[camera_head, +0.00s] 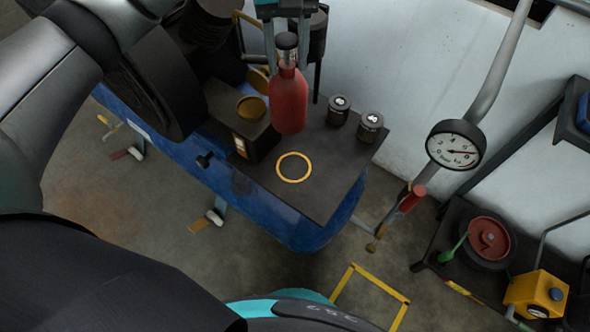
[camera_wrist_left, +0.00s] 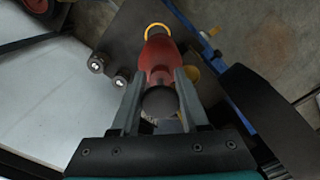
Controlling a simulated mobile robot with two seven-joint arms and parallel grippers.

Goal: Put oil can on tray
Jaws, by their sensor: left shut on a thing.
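A red bottle-shaped can (camera_head: 288,100) with a dark cap, which I take to be the oil can, hangs upright in my left gripper (camera_head: 287,58). The fingers are shut around its neck. The left wrist view shows the red can (camera_wrist_left: 159,55) between the two fingertips (camera_wrist_left: 161,76). A dark flat plate (camera_head: 335,188), possibly the tray, lies below it, with a yellow ring (camera_head: 293,181) marked on it. The can appears to be above the plate, behind the ring in the head view; the exact gap is unclear. My right gripper is not in view.
Two dark jars (camera_head: 371,127) stand on the plate's right side. A dark box (camera_head: 242,128) with a brass-coloured round top stands at its left. A pressure gauge (camera_head: 455,144) on a pipe is right.

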